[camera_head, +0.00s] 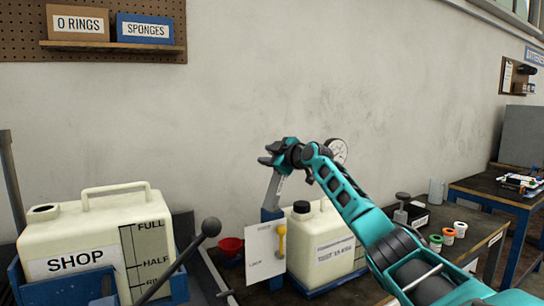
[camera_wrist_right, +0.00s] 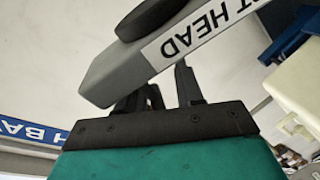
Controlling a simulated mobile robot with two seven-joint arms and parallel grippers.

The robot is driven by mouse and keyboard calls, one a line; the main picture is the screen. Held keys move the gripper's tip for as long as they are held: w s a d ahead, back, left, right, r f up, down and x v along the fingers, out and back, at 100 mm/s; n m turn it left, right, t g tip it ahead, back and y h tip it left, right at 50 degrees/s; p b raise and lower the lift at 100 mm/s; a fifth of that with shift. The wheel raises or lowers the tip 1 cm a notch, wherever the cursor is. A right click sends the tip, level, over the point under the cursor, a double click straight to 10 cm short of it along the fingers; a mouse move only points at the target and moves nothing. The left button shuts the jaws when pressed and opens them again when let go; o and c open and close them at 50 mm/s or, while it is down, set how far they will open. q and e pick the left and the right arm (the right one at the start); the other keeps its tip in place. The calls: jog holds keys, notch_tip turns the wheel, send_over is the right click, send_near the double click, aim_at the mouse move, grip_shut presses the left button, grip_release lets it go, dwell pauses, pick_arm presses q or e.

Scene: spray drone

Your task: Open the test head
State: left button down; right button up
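The test head is a grey bar (camera_head: 273,188) with a white label, rising at a steep tilt from a blue post behind the white jug. In the right wrist view the bar (camera_wrist_right: 125,80) crosses close in front of my gripper, and its label ends in "T HEAD". A black round part (camera_wrist_right: 150,18) sits on it. My right gripper (camera_head: 268,153) is at the bar's upper end, fingers apart and pointing left. In the right wrist view its fingers (camera_wrist_right: 170,90) are partly hidden by the bar; I cannot tell whether they touch it. My left gripper is not in view.
A white jug (camera_head: 322,240) stands under my right arm, beside a white plate with a yellow lever (camera_head: 281,240). A gauge (camera_head: 337,150) is behind the arm. A black-knobbed lever (camera_head: 211,227) and the SHOP tank (camera_head: 80,225) are left.

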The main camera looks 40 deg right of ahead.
jog(key=shift+s, duration=0.45)
jog(key=s+a+r+b, duration=0.1)
jog(key=s+b, duration=0.3)
jog(key=s, duration=0.7)
jog(key=shift+s+a+r, duration=0.2)
jog(key=shift+s+r, duration=0.2)
jog(key=shift+r, duration=0.1)
